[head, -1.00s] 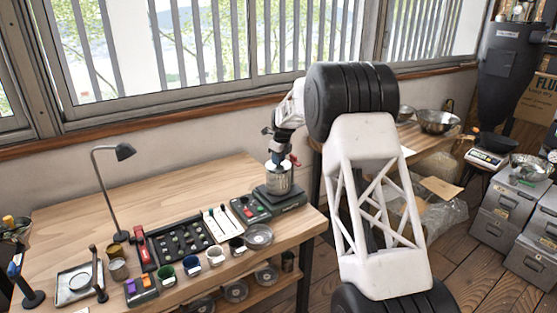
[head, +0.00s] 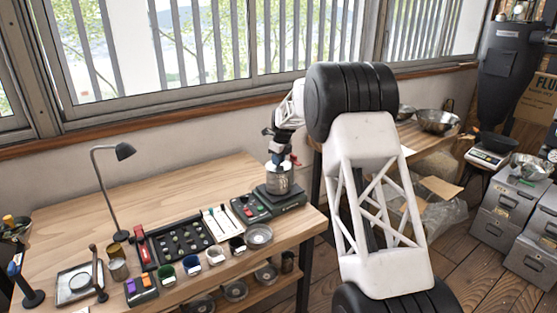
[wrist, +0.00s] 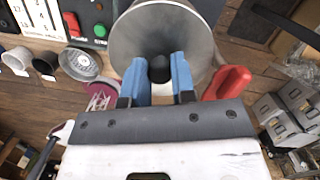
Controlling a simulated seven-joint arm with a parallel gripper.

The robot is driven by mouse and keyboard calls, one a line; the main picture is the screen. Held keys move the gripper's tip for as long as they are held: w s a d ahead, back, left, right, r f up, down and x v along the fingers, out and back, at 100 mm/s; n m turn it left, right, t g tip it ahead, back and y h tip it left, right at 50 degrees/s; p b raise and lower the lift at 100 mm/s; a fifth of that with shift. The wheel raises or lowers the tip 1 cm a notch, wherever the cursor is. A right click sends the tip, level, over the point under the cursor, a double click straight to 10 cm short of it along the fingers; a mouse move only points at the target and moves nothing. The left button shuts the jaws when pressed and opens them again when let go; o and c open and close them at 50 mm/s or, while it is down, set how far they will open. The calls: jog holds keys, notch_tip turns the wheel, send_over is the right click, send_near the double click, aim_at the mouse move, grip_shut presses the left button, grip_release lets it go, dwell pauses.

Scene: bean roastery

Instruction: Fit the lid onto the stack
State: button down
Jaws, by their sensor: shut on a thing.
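The stack (head: 279,183) is a silver metal cylinder standing on a black device (head: 286,203) near the right end of the bench in the head view. My gripper (head: 278,160) points down directly over its top. In the wrist view my gripper (wrist: 160,72) has its blue fingers shut on the black knob (wrist: 160,68) of the lid. The lid (wrist: 140,38) shows as a round silver surface around the knob. The lid's underside and rim contact are hidden, so I cannot tell whether it is seated on the stack.
A red handle-like part (wrist: 228,82) sits close to the right finger. A control box with red and green buttons (head: 245,209) stands left of the stack. A round metal dish (head: 258,236) lies in front.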

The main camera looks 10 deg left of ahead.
aim_at(282, 167)
jog(key=shift+f, duration=0.3)
jog(key=c, duration=1.2)
grip_release()
jog(key=shift+s+d+r, duration=0.1)
jog(key=shift+d+r, duration=0.15)
jog(key=shift+r, duration=1.55)
jog(key=shift+s+d+r, duration=0.15)
jog(key=shift+d+r, duration=0.1)
jog(key=shift+r, duration=1.55)
jog(key=shift+s+d+r, duration=0.1)
jog(key=shift+d+r, duration=0.15)
jog(key=shift+r, duration=1.55)
